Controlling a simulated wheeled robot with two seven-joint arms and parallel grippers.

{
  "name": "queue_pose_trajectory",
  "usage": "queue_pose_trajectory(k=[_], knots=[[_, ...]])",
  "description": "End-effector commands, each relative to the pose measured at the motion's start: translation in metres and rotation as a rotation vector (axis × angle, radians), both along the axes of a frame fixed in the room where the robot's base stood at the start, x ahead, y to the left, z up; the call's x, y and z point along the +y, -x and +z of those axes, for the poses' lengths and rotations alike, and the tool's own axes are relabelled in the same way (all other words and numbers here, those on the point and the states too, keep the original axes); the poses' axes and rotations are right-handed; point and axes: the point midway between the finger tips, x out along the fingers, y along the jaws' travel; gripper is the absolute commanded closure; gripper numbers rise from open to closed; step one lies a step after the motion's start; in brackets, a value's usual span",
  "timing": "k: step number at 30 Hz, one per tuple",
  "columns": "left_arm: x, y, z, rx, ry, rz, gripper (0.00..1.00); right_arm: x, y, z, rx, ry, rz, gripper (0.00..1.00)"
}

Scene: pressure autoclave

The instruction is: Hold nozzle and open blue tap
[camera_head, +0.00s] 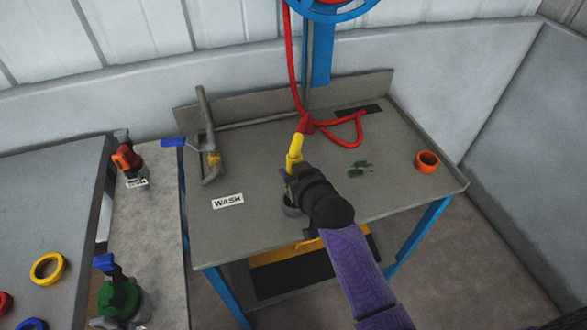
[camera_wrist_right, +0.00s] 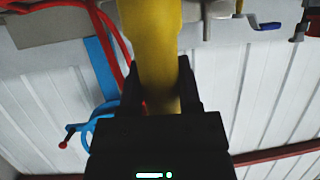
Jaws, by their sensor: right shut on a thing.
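The yellow nozzle (camera_head: 295,152) is joined to a red hose (camera_head: 292,70) and stands over the grey wash table (camera_head: 260,150). My right gripper (camera_head: 291,178) is shut on the nozzle; in the right wrist view the yellow body (camera_wrist_right: 150,45) passes between the dark fingers (camera_wrist_right: 160,88). The nozzle's lower end is partly hidden by my gripper. The blue tap handle (camera_head: 172,142) sticks out to the left of a grey pipe with a brass fitting (camera_head: 214,159) at the table's left. It also shows in the right wrist view (camera_wrist_right: 266,26), apart from my gripper. My left gripper is out of view.
An orange ring (camera_head: 427,161) and green leaves (camera_head: 360,168) lie right of the nozzle. A "WASH" label (camera_head: 228,201) is at front left. A blue hose-reel wheel (camera_head: 335,10) stands behind. A grey bench (camera_head: 50,215) with a yellow ring (camera_head: 47,268) is at left.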

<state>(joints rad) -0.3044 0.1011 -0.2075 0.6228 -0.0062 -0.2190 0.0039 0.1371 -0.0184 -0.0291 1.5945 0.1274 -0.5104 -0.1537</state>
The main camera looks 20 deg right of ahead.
Motion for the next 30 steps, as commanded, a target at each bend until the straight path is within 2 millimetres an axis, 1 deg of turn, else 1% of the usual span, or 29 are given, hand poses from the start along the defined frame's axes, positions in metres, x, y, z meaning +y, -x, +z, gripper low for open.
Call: queue_pose_trajectory(k=[16,30], knots=[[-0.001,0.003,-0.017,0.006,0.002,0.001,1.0,0.0,0.0,-0.024,0.0,0.001,0.0,1.0],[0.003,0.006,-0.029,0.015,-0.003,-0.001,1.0,0.0,0.0,-0.043,0.0,0.001,0.0,1.0]])
